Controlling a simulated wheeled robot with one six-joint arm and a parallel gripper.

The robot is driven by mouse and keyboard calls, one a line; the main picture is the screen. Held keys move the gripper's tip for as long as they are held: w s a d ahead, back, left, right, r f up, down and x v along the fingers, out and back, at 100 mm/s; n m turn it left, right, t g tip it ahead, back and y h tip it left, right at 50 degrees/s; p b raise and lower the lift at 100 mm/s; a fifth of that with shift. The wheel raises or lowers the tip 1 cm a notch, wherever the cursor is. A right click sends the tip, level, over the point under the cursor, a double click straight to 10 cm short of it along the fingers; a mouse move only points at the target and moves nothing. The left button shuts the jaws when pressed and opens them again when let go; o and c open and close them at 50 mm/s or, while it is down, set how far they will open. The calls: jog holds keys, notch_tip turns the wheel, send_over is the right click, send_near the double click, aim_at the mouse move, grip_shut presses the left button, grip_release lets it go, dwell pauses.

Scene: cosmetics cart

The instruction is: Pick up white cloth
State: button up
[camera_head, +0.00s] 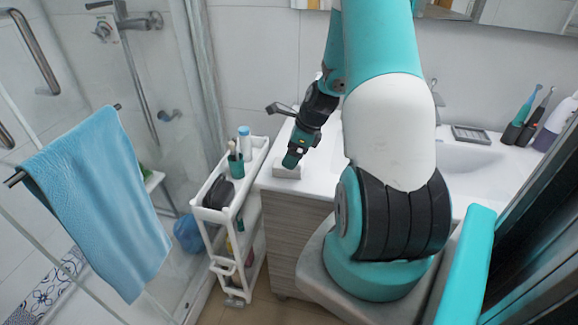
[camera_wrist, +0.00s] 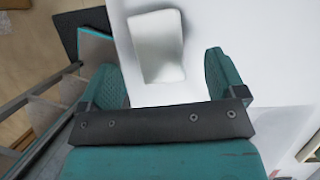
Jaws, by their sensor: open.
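The white cloth (camera_head: 288,172) is a small folded white block lying on the white counter near its front left corner. In the wrist view the white cloth (camera_wrist: 158,45) lies on the counter ahead of the jaws, between the lines of the two fingers. My gripper (camera_head: 292,160) points down just above the cloth and partly covers it in the head view. In the wrist view my gripper (camera_wrist: 162,78) has its fingers wide apart with nothing held between them. I cannot tell the exact height gap to the cloth.
A white cart (camera_head: 234,208) with bottles stands left of the counter (camera_head: 316,178). A blue towel (camera_head: 98,200) hangs on a rail at the left. A soap dish (camera_head: 471,134) and toothbrushes (camera_head: 522,118) are by the sink at the right.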

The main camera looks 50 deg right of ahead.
jog(key=shift+p+x, duration=0.8)
jog(key=shift+x, duration=1.75)
jog(key=c, duration=1)
